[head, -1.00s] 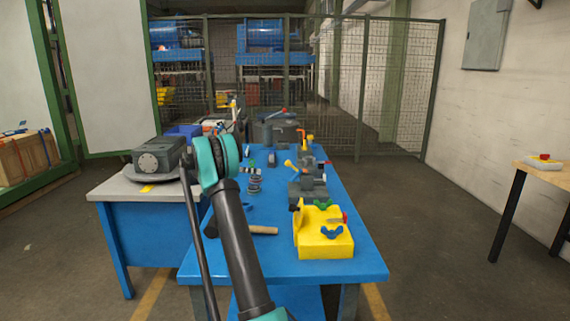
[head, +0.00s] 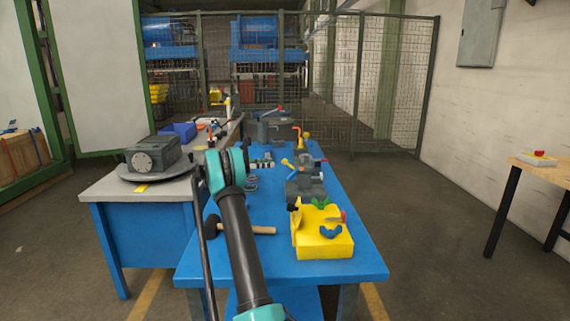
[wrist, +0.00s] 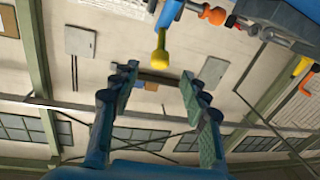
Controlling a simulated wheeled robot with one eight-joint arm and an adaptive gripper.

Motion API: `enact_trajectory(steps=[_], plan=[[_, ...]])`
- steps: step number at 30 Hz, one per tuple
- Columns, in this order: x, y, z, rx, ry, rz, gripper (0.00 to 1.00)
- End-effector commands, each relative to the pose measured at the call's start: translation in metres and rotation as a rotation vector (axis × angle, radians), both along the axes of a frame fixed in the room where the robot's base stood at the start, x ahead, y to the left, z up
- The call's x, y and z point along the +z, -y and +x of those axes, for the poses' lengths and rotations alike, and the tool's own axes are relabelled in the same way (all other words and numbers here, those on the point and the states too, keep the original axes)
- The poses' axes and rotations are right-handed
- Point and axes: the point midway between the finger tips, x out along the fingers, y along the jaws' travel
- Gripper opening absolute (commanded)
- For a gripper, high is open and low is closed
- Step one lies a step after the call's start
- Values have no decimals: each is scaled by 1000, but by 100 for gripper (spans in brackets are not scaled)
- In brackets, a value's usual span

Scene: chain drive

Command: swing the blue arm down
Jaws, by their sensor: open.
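The blue arm (wrist: 171,12) enters at the top of the wrist view and ends in a yellow knob (wrist: 161,50). In the head view the yellow knob (head: 286,162) shows beside the grey fixture (head: 306,186), on its left; little of the blue arm can be made out there. My gripper (wrist: 157,76) is open and empty. In the wrist view its two fingers stand apart, and the knob appears just beyond and between the fingertips, with no contact visible. In the head view my own arm link hides much of the gripper.
A yellow block (head: 325,241) with green and blue wing knobs sits at the near end of the blue table (head: 270,268). A hammer (head: 250,230) lies left of it. A grey side table (head: 110,187) holds a grey motor-like box (head: 152,155).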

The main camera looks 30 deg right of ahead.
Motion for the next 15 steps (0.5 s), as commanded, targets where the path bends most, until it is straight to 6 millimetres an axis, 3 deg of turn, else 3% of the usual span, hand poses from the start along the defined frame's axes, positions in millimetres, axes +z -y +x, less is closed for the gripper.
enact_trajectory(steps=[6,15], plan=[[0,41,-17,-1,0,0,46],[0,72,-31,0,-1,0,46]])
